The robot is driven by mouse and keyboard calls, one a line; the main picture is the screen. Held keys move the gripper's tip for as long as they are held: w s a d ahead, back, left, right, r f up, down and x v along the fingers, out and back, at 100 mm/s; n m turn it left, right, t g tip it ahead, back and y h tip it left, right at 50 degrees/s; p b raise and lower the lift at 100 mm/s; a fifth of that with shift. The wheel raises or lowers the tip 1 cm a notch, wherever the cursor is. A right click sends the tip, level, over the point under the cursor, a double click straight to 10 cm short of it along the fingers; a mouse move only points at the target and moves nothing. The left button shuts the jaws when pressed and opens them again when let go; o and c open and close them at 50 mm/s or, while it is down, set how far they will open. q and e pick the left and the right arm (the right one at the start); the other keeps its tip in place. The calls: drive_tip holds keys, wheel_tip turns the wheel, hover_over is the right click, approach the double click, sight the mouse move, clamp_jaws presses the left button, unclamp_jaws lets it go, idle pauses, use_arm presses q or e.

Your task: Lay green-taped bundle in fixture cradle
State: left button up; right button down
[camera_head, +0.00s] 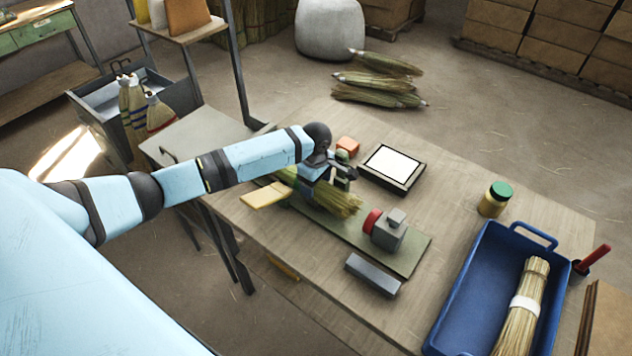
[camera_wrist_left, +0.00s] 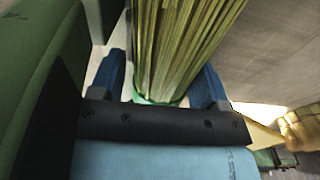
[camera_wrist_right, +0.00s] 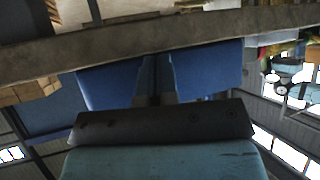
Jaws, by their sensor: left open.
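The straw bundle (camera_head: 338,200) lies along the green base plate of the fixture (camera_head: 412,257), its loose straw ends pointing toward the grey unit with a red disc (camera_head: 387,232). My left gripper (camera_head: 340,178) is over the bundle and hides its middle. In the left wrist view the blue fingers (camera_wrist_left: 160,85) are open, one on each side of the bundle (camera_wrist_left: 182,45). Green tape (camera_wrist_left: 158,99) shows at the bundle between them. I cannot tell whether the cradle carries the bundle. My right gripper (camera_wrist_right: 158,80) shows only in its wrist view, with a narrow gap and nothing visible held.
A blue tray (camera_head: 470,300) holding a white-banded bundle (camera_head: 522,308) stands at right, near a green-lidded jar (camera_head: 495,198). A black-framed panel (camera_head: 392,167), orange block (camera_head: 347,145), yellow block (camera_head: 265,195) and grey bar (camera_head: 372,274) surround the fixture.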

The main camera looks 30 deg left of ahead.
use_arm(q)
drive_tip(key=shift+s+d+f, duration=0.1)
drive_tip(key=shift+s+f, duration=0.45)
drive_tip(key=shift+f, duration=0.25)
wheel_tip(320, 180, up, 15)
drive_tip(key=shift+w+r, duration=0.2)
drive_tip(key=shift+w, duration=0.2)
